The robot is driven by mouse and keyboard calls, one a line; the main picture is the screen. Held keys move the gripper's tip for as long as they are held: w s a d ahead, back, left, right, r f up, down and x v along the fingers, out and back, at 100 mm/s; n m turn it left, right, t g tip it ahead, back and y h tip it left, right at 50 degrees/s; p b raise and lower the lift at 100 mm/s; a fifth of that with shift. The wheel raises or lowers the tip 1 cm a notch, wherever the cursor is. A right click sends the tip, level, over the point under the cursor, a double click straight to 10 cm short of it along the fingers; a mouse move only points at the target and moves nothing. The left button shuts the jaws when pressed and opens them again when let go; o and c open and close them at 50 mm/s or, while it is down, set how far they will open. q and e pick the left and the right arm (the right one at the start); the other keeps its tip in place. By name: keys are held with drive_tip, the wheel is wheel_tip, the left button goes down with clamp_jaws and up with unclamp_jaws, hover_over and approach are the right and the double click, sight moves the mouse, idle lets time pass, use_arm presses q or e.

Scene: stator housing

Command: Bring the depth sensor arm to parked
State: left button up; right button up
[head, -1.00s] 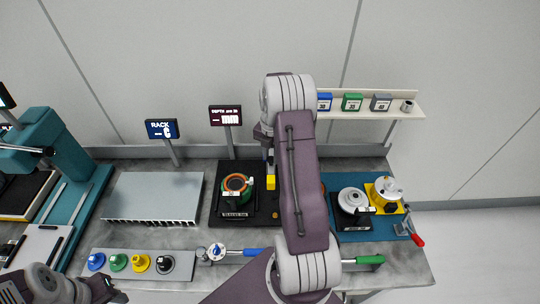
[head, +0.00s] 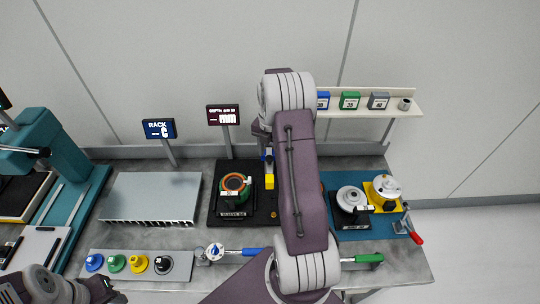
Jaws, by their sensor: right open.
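The depth sensor arm seems to be the upright piece with a yellow block (head: 269,182) at the right side of the black fixture (head: 224,207). My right arm hides part of it. A green and orange ring-shaped part (head: 235,186) sits on the fixture, left of the yellow block. My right gripper (head: 267,154) is open just above the yellow block, largely hidden by my own arm; I cannot tell whether it touches the piece. My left gripper (head: 112,294) is at the bottom left, away from the fixture, its jaws unclear. The depth display (head: 223,115) shows dashes and "mm".
A grey rack plate (head: 152,195) and a tray of coloured knobs (head: 180,268) lie to the left. A blue mat (head: 365,237) with a white-topped part and a yellow fixture (head: 384,192) lies right. Blue- and green-handled tools (head: 369,258) lie along the front.

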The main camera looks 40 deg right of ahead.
wheel_tip(320, 180, up, 8)
drive_tip(key=b, duration=0.1)
drive_tip(key=shift+f, duration=0.2)
drive_tip(key=shift+s, duration=0.1)
idle(0.4)
